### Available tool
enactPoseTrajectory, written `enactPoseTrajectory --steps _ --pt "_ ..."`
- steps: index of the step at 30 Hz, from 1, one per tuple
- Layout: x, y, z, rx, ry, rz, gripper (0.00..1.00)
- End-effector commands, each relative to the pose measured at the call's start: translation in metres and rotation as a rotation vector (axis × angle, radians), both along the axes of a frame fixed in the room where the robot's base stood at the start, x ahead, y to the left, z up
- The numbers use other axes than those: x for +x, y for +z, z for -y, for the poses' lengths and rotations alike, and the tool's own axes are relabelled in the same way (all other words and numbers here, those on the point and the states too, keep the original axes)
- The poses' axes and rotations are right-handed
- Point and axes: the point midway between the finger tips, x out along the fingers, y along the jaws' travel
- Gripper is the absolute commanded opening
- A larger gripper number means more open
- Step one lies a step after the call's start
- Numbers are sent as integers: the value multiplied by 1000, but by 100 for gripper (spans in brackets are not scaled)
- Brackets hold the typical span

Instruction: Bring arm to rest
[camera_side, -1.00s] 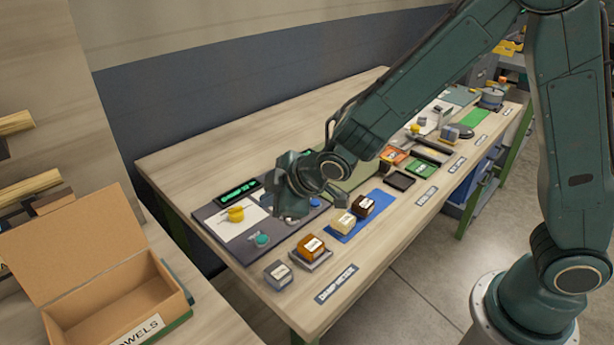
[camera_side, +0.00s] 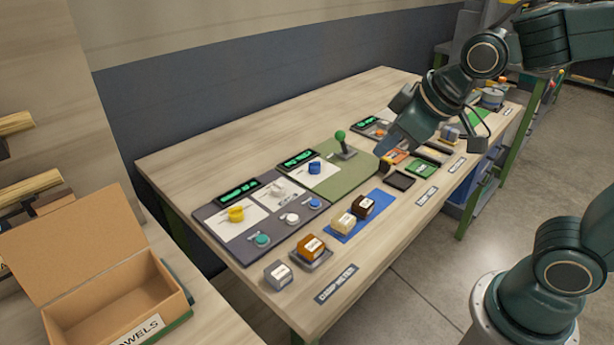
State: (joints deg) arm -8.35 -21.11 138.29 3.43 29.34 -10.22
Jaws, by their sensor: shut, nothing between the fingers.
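My gripper (camera_side: 384,150) is shut and empty. It hangs over the right half of the long wooden bench (camera_side: 235,140), with its tip pointing down and left beside the green panel. My arm reaches in from the upper right and hides part of the bench's far right end. Whether the fingertips touch anything below them I cannot tell; they appear above the bench top.
A green-knobbed lever (camera_side: 341,140) stands close left of my gripper. Several labelled blocks, including a dark brown block (camera_side: 362,206) on a blue mat (camera_side: 345,233), line the front edge. An open cardboard box (camera_side: 120,300) is at lower left. The bench's back left is clear.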

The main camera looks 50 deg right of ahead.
Motion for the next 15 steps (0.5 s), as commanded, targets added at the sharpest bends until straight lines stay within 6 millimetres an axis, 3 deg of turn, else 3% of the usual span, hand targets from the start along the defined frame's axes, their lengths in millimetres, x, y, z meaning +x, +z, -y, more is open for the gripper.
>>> enactPoseTrajectory --steps 9,15 --pt "-73 15 22 76 -158 -56 0" --pt "-106 16 28 105 -224 -84 0"
